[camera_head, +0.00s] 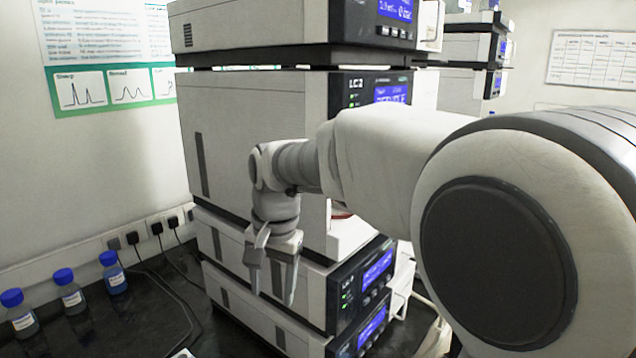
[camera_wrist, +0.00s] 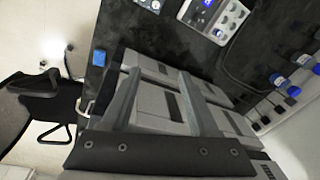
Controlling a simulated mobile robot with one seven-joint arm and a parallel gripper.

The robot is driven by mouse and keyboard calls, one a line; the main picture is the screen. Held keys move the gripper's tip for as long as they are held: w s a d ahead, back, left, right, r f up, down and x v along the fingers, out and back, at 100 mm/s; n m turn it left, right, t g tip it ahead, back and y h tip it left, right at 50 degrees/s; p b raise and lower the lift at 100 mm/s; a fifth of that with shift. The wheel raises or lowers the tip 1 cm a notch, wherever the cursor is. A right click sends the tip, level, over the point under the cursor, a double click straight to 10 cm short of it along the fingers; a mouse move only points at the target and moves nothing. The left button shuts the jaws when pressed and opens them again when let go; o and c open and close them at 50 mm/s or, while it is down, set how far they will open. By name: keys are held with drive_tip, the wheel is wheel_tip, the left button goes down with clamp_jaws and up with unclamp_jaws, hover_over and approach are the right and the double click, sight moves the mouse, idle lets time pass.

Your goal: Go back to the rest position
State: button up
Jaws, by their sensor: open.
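My gripper (camera_head: 272,288) hangs in front of the side of a tall stack of instruments (camera_head: 245,130), pointing down with its two fingers apart. Nothing shows between the fingers. My arm reaches in from the right and hides part of the stack. In the wrist view my gripper (camera_wrist: 160,80) is seen from behind, its fingers spread over pale grey instrument housings (camera_wrist: 155,108). Whether the fingers touch a housing cannot be told.
Bottles with blue caps (camera_head: 68,292) stand on the dark bench at the left, by wall plugs and black cables (camera_head: 158,232). A second instrument stack (camera_head: 462,50) is behind. In the wrist view, a chair (camera_wrist: 45,105) stands on the floor at left.

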drive_tip(key=s+d+r+n+t, duration=0.1)
drive_tip(key=s+d+r, duration=0.25)
drive_tip(key=d, duration=0.35)
drive_tip(key=s+d+r+n+t, duration=0.1)
drive_tip(key=s+d+r, duration=0.1)
drive_tip(key=s+d, duration=0.4)
drive_tip(key=s+d+f+n+t+h+p, duration=0.1)
drive_tip(key=s+d+f+t, duration=0.1)
drive_tip(key=s+d, duration=0.7)
drive_tip(key=shift+s+f+p, duration=0.25)
drive_tip(key=shift+s+p, duration=0.15)
drive_tip(key=shift+s, duration=0.05)
